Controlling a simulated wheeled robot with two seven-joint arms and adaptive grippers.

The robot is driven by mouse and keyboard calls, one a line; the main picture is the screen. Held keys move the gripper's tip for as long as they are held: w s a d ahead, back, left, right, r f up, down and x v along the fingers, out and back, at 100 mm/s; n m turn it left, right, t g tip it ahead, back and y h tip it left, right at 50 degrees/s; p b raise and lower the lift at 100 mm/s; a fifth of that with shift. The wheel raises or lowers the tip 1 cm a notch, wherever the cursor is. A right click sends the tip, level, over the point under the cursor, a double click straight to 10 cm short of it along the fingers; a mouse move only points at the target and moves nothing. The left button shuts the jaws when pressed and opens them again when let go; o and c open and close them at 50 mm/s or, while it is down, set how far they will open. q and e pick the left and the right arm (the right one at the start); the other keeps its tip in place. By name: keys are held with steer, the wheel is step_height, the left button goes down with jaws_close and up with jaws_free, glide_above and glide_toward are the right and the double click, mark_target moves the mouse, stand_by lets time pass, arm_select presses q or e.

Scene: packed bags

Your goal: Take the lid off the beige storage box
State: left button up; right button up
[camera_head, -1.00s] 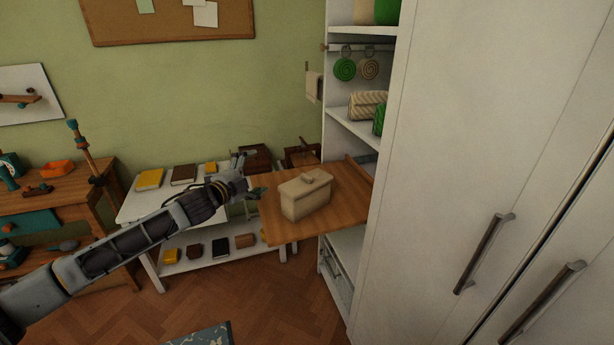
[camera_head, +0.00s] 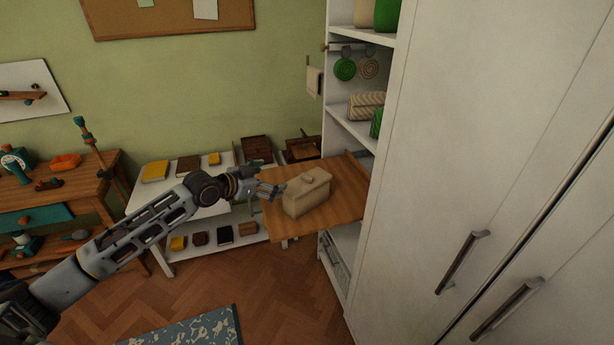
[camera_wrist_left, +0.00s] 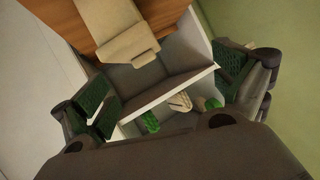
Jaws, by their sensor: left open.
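The beige storage box (camera_head: 306,197) stands on a wooden board that juts from the white cabinet, with its lid (camera_head: 308,182) on and a small raised handle on top. The box also shows at the top of the left wrist view (camera_wrist_left: 112,28). My left gripper (camera_head: 273,187) is open, just left of the box in the head view and apart from it. In the wrist view its fingers (camera_wrist_left: 168,92) are spread wide, with nothing held between them. My right gripper is in neither view.
The wooden board (camera_head: 335,211) has bare room around the box. The white cabinet (camera_head: 470,130) and its shelves rise close on the right. A low white shelf unit (camera_head: 160,195) with books stands behind my left arm. A wooden workbench (camera_head: 60,190) is farther left.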

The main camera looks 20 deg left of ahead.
mark_target(305, 176)
arm_select(q)
steer(key=shift+s+d+r+n+g+h+p, duration=0.3)
steer(key=shift+d+n+h+p, duration=0.1)
steer(key=shift+d, duration=0.15)
steer(key=shift+s+d+r+n+g+h+p, duration=0.2)
steer(key=shift+s+d+r+n+h+p, duration=0.15)
steer(key=shift+d, duration=0.2)
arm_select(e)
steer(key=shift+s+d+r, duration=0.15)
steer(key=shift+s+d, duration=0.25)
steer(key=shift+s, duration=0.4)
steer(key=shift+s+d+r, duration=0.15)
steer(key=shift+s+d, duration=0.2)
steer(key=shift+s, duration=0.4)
arm_select(q)
steer(key=shift+w, duration=0.2)
steer(key=shift+x, duration=3.9)
steer(key=shift+w+d+f+y, duration=0.1)
steer(key=shift+w+f+y, duration=0.15)
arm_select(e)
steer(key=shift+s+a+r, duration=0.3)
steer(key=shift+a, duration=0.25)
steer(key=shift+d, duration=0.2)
